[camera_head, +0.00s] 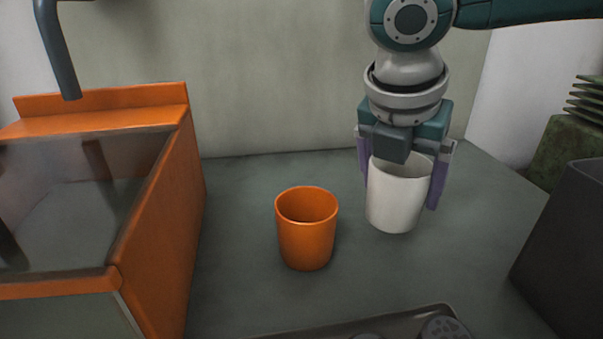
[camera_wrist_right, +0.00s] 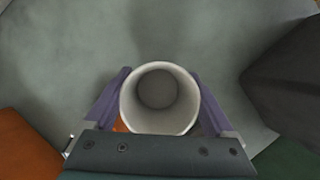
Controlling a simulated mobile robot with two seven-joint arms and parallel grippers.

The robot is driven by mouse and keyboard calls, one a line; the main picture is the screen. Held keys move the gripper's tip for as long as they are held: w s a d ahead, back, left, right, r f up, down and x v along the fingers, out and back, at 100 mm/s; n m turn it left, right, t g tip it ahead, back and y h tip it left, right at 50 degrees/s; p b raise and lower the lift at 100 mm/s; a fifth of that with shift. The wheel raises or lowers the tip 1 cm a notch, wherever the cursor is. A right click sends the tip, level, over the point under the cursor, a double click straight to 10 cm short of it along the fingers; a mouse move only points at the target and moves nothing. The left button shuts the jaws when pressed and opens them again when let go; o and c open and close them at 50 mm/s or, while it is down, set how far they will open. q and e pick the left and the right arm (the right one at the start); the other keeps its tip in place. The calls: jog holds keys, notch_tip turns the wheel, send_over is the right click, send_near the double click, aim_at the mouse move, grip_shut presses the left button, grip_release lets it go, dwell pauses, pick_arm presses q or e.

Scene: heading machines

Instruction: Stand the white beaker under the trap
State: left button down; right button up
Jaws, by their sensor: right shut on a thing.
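The white beaker (camera_head: 394,205) stands upright on the grey counter, or very close to it; I cannot tell if its base touches. My right gripper (camera_head: 402,185) comes from above and is shut on it, with a purple finger on each side of its wall. In the right wrist view the beaker (camera_wrist_right: 160,98) shows open end up and empty, between the two fingers of the gripper (camera_wrist_right: 160,100). A grey pipe (camera_head: 57,50) hangs down at the upper left, over the orange basin; I cannot tell whether it is the trap. My left gripper is not in view.
An orange beaker (camera_head: 306,232) stands left of the white one. An orange basin with a glassy top (camera_head: 155,200) fills the left. A dark box (camera_head: 570,250) stands at the right, and a tray (camera_head: 400,322) lies at the front edge. The counter behind the orange beaker is clear.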

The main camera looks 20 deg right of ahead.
aim_at(395, 209)
jog(key=shift+f+b, duration=0.4)
jog(key=shift+f, duration=1.65)
jog(key=o, duration=1.2)
jog(key=shift+f, duration=0.1)
